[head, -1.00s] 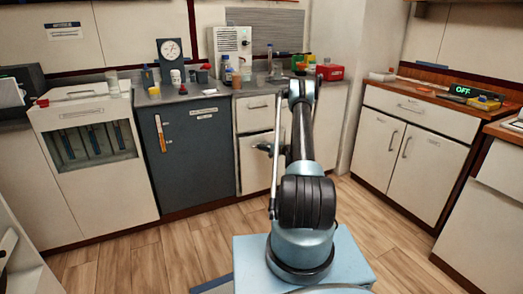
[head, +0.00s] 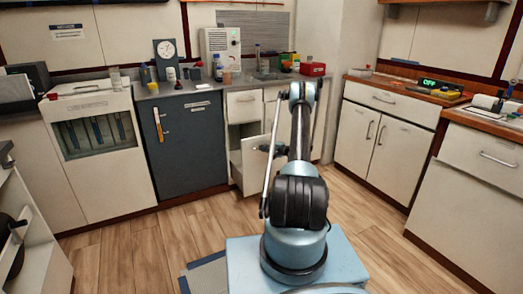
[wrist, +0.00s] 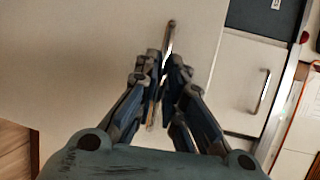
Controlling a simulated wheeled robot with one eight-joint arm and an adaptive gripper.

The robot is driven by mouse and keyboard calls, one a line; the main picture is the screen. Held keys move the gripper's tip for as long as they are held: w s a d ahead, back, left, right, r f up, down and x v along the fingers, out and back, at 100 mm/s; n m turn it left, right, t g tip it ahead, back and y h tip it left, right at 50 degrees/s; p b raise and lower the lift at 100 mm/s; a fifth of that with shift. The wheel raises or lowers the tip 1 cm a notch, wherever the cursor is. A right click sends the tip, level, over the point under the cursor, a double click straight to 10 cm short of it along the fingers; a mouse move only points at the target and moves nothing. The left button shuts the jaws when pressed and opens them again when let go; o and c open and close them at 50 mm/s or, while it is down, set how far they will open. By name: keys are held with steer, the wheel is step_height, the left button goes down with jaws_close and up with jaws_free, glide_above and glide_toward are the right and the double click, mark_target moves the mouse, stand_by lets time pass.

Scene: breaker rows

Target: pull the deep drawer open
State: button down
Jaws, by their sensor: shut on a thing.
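The deep drawer (head: 252,168) is the lower drawer of the white unit in the head view. It stands pulled out, with a dark gap behind its front, partly hidden by my arm. In the wrist view its pale front (wrist: 95,50) fills the left and middle. Its metal bar handle (wrist: 171,32) runs up between my fingers. My gripper (wrist: 163,72) is shut on this handle. In the head view my gripper (head: 272,150) is at the drawer front, small and partly covered by my arm.
The shallow drawer (head: 245,106) above is shut; its handle (wrist: 262,90) shows in the wrist view. A dark grey cabinet (head: 188,150) stands to the left. Bottles and boxes crowd the counter (head: 170,92). Wooden floor (head: 150,240) is free in front.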

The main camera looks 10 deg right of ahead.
steer(key=shift+s+d+f, duration=0.1)
steer(key=shift+s+d, duration=0.05)
steer(key=shift+s, duration=0.45)
steer(key=c, duration=1.7)
jaws_free()
steer(key=shift+f, duration=0.1)
steer(key=v, duration=1.2)
